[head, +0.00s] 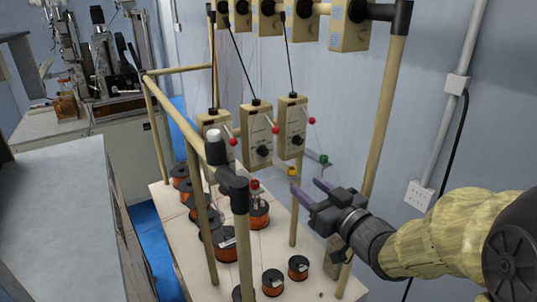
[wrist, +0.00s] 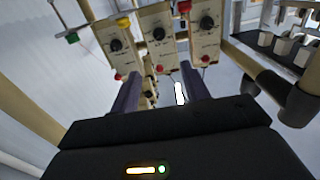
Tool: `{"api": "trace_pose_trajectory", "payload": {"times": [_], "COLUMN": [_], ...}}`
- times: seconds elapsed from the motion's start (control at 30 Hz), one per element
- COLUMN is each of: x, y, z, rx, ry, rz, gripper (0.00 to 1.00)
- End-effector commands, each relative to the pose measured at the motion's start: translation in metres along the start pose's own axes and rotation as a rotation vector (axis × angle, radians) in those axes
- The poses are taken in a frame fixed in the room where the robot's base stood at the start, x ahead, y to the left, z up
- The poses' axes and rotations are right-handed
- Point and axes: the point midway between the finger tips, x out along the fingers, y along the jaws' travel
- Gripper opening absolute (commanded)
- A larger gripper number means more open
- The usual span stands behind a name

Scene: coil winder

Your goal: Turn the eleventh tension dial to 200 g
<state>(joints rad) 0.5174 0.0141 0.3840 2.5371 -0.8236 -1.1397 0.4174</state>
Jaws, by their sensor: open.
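Three cream tension boxes hang in the lower row of the frame in the head view: a right one (head: 291,120), a middle one (head: 256,130) and a left one (head: 214,128). Black dials show on the right box (head: 297,140) and the middle box (head: 263,151). In the wrist view three dials show: left (wrist: 116,46), middle (wrist: 158,33) and right (wrist: 206,22). I cannot tell which is the eleventh, and the scale marks are too small to read. My gripper (head: 307,186) is open and empty, below and right of the right box, apart from it.
More boxes (head: 350,25) hang along the top rail. A tan post (head: 385,110) stands close behind my gripper. Red-tipped levers (head: 312,121) project from the boxes. Copper wire spools (head: 272,282) stand on the table below. A grey cabinet (head: 60,215) is at left.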

Motion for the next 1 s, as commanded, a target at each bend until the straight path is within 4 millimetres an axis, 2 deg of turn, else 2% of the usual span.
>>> {"api": "trace_pose_trajectory", "payload": {"times": [0.3,0.63,1.0], "x": [0.014,0.029,0.089], "y": [0.0,-0.001,-0.001], "z": [-0.006,-0.004,-0.002], "rx": [0.007,0.004,0.003], "ry": [0.002,-0.004,-0.001], "rz": [-0.006,0.001,-0.001], "gripper": [0.46,0.46,0.46]}}
